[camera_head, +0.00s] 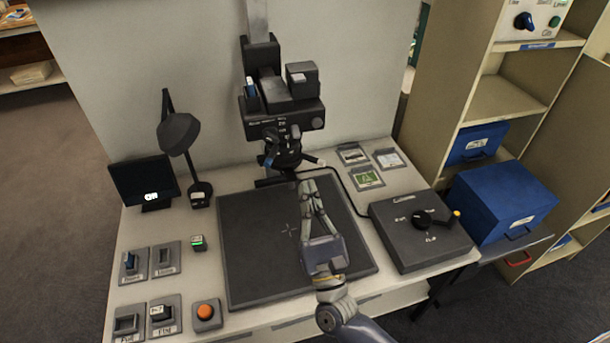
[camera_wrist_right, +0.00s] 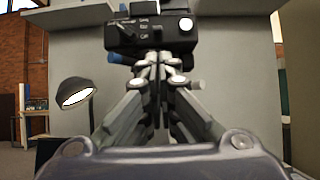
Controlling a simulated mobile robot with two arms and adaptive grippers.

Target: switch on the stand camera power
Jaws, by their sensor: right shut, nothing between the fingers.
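The stand camera (camera_head: 285,108) is a dark box on a column at the back of the table. Its front carries small labels, a round knob and dark parts below; the label text is too small to read surely. My right gripper (camera_head: 308,186) is shut and empty, pointing up toward the camera's underside, over the dark board (camera_head: 260,250). In the right wrist view the shut fingertips (camera_wrist_right: 158,62) appear just under the camera's front (camera_wrist_right: 150,33), overlapping its lower edge; whether they touch cannot be told. My left gripper is not in view.
Several switch plates and an orange button (camera_head: 205,311) lie front left. A dark box with a crank (camera_head: 420,235) stands right, near a blue box (camera_head: 500,203) by shelves.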

